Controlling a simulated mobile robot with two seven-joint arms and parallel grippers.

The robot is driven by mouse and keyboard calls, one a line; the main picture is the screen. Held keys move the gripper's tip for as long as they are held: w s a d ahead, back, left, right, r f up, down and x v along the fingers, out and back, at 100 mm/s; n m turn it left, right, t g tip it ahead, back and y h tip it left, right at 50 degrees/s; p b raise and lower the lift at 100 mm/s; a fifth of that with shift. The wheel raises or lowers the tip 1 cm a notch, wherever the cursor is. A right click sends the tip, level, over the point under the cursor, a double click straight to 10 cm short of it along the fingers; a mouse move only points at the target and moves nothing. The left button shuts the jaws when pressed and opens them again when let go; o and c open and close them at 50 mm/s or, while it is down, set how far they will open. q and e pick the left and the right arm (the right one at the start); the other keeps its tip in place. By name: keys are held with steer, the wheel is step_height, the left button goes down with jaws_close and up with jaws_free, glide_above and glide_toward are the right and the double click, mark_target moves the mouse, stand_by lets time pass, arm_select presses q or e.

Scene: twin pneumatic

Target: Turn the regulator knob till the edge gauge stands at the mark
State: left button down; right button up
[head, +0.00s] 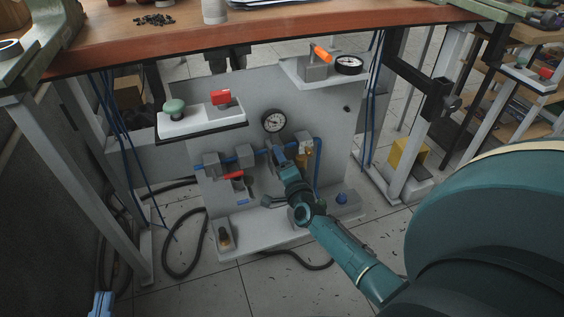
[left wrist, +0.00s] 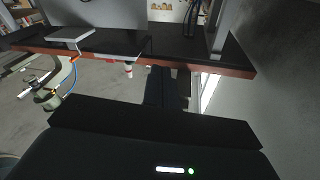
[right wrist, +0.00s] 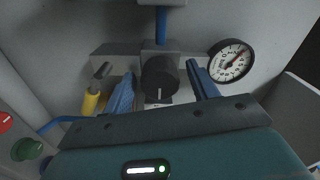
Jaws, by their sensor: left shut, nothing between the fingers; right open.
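The black regulator knob (right wrist: 160,74) has a pale line on its face, pointing down in the right wrist view. My right gripper (right wrist: 162,88) is open there, with one blue finger on each side of the knob; contact is unclear. In the head view my right gripper (head: 280,162) is at the grey panel, hiding the knob. A round gauge (head: 273,120) sits on the panel just above; a gauge in the right wrist view (right wrist: 231,62) shows a red mark. Another gauge (head: 348,64) stands on the upper right ledge. My left gripper (left wrist: 167,88) is shut and empty, away from the panel.
A wooden tabletop (head: 290,30) overhangs the panel. A white box (head: 203,119) with green and red controls juts out at left. A red-handled valve (head: 233,175), a yellow part (head: 304,148) and blue pipes surround the work spot. Black hoses (head: 184,258) lie on the floor.

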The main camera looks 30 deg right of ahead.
arm_select(q)
steer(key=shift+w+a+f+n+g+y+p, duration=0.15)
steer(key=shift+a+n+g+y+p, duration=0.75)
steer(key=shift+p, duration=0.75)
arm_select(e)
steer(key=v, duration=1.3)
arm_select(q)
steer(key=shift+d, duration=0.25)
arm_select(e)
steer(key=shift+a+r, duration=0.1)
